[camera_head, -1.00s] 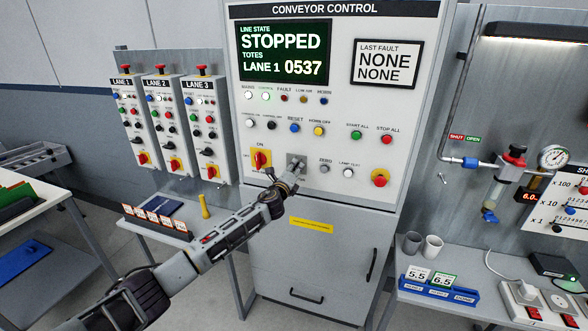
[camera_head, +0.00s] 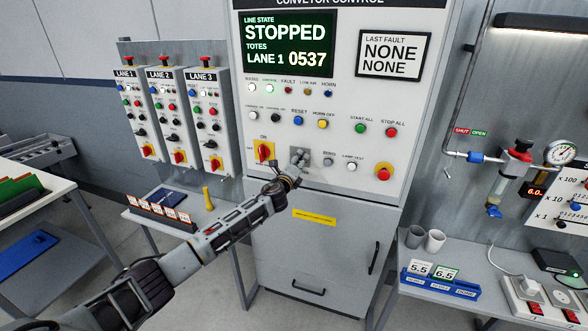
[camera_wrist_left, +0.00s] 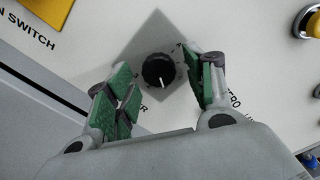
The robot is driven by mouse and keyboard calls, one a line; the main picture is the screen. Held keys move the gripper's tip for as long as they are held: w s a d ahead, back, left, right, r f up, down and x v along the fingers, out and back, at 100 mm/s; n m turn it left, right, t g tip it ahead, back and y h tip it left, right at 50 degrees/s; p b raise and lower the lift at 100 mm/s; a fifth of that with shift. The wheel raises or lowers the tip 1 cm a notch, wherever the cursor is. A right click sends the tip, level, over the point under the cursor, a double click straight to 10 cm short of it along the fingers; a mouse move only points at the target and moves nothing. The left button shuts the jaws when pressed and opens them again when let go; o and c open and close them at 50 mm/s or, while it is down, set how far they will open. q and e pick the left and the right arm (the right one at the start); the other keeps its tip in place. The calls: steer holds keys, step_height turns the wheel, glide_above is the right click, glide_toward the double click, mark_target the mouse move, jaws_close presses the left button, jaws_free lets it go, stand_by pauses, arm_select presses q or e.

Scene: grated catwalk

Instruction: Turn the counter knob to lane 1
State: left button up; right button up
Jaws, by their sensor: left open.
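The counter knob (camera_wrist_left: 158,71) is a small black round knob with a white pointer line, on a grey square plate (camera_wrist_left: 137,47) in the left wrist view. Its pointer lies toward the bottom of that view. My left gripper (camera_wrist_left: 160,84) is open, with its green-padded fingers on either side of the knob and a gap showing to each. In the head view my left gripper (camera_head: 297,160) is at the grey plate (camera_head: 305,151) on the conveyor control panel and hides the knob. The display (camera_head: 288,46) reads STOPPED, LANE 1, 0537. My right gripper is not in view.
A red and yellow main switch (camera_head: 264,151) is left of the plate, and the grey zero button (camera_head: 328,162) is right of it. The red stop button (camera_head: 383,172) is farther right. Three lane boxes (camera_head: 173,120) stand at the left.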

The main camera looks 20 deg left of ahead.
arm_select(q)
steer(key=s, duration=1.2)
steer(key=shift+a, duration=0.2)
stand_by(0.4)
stand_by(0.5)
